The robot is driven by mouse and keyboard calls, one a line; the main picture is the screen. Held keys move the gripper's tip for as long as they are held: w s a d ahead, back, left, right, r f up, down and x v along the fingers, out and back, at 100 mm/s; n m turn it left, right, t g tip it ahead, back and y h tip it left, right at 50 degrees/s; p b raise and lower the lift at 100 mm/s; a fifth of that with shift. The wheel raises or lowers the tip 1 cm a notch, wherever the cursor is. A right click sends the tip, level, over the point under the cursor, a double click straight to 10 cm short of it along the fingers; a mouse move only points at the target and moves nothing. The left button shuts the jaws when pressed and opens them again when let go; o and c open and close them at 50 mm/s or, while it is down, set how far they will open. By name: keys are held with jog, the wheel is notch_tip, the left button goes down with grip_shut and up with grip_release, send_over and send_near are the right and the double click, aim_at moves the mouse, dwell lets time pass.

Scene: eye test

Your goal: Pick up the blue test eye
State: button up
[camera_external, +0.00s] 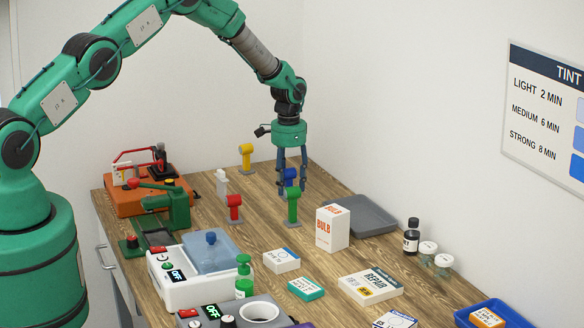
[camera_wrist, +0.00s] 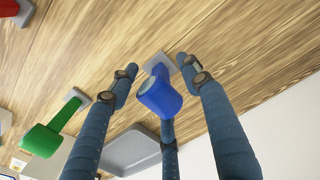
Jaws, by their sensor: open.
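The blue test eye (camera_external: 290,175) has a rounded blue head on a stem, standing on the wooden table below my green arm. In the wrist view the blue test eye (camera_wrist: 160,95) is near the centre, its stem running to a grey base plate on the wood. My gripper (camera_external: 292,182) points down over it with its dark blue fingers spread. In the wrist view my gripper (camera_wrist: 157,73) has fingers to the left, right and below the blue head, with visible gaps at the left and right. It is open. In the external view the fingers and the green eye partly hide the blue eye.
A green test eye (camera_external: 292,206) stands close in front. A red one (camera_external: 234,204), a pale one (camera_external: 222,182) and a yellow one (camera_external: 246,154) stand further left. A grey tray (camera_external: 372,220) and a bulb box (camera_external: 332,228) are to the right. The wall is behind.

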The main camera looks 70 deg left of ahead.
jog(key=shift+s+r+b, duration=0.1)
jog(key=shift+r+b, duration=0.35)
jog(key=shift+r, duration=6.25)
jog(key=shift+f+b, duration=0.25)
jog(key=shift+b, duration=0.7)
jog(key=b, duration=0.5)
jog(key=shift+f, duration=0.15)
jog(key=b, duration=0.3)
jog(key=shift+b, duration=0.35)
jog(key=shift+r+b, duration=0.4)
jog(key=shift+f, duration=0.15)
jog(key=shift+f+b, duration=0.6)
jog(key=shift+f, duration=3.6)
jog(key=shift+f, duration=0.1)
jog(key=shift+f+b, duration=0.55)
jog(key=shift+f, duration=1.95)
